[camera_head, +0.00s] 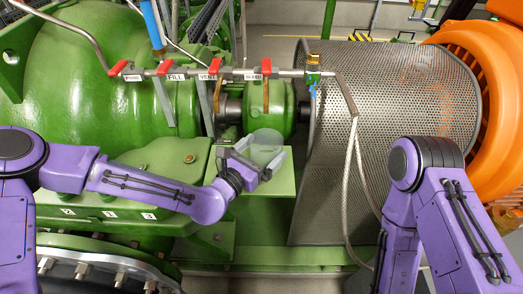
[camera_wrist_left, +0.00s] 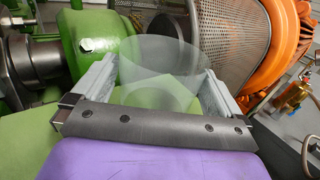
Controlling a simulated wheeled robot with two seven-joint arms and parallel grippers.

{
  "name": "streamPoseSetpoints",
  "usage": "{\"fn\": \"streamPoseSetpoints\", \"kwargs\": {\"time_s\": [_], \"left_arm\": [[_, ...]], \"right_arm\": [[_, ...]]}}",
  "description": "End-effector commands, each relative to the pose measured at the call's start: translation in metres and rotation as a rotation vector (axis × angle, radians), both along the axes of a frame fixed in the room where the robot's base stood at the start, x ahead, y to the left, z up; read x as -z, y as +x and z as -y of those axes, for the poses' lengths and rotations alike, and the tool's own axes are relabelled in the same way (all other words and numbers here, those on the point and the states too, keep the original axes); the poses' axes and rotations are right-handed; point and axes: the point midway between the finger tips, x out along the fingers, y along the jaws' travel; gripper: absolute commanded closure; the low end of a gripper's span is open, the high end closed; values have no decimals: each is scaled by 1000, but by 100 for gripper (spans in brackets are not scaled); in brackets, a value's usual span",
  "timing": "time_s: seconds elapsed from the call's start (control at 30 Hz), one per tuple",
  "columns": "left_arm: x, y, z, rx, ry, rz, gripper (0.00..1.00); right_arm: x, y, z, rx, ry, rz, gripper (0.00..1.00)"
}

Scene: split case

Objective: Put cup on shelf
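A translucent pale cup (camera_head: 265,140) stands over the flat green shelf plate (camera_head: 283,186) in the middle of the head view. The cup (camera_wrist_left: 160,70) also shows in the left wrist view, upright, with its wide rim up. My left gripper (camera_head: 256,158) has its grey fingers spread wide, one on each side of the cup. In the left wrist view the fingers sit near the ends of the gripper bar, and contact with the cup is not clear. The cup's lower part is partly hidden by the gripper. My right gripper is out of view; only its arm shows.
A green machine (camera_head: 70,70) fills the left, and a perforated metal guard (camera_head: 390,110) with an orange housing (camera_head: 495,90) stands at right. A pipe with red valve handles (camera_head: 200,72) crosses behind the cup. A grey hose (camera_head: 353,190) hangs to its right.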

Motion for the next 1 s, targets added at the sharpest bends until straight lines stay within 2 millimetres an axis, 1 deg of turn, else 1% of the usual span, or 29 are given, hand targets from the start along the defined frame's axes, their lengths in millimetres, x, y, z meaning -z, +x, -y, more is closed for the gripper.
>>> {"fn": "streamPoseSetpoints", "kwargs": {"time_s": [0.1,0.17,0.23,0.27,0.4,0.5,0.57,0.6,0.63,0.7,0.8,1.0], "left_arm": [[-1,0,0,0,0,0,0],[-6,0,0,0,0,0,0],[-1,-7,-6,-1,1,-1,0],[0,-11,-10,-2,0,-1,0],[1,-41,-32,-4,-3,-1,0],[0,-62,-47,-5,-2,0,0],[-1,-74,-54,-3,-4,-1,0],[-9,-80,-59,-3,-2,-4,0],[-11,-84,-62,-4,-1,-4,0],[-9,-91,-67,-3,0,-4,0],[-6,-97,-70,-1,0,-1,0],[-3,-98,-71,-1,0,0,0]], "right_arm": [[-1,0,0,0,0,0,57],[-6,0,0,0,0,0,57],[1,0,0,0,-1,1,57],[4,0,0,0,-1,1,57],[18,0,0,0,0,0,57],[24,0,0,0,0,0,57],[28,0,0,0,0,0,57],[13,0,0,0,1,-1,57],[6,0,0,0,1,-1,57],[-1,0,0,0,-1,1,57],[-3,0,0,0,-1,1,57],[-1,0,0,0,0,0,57]]}}
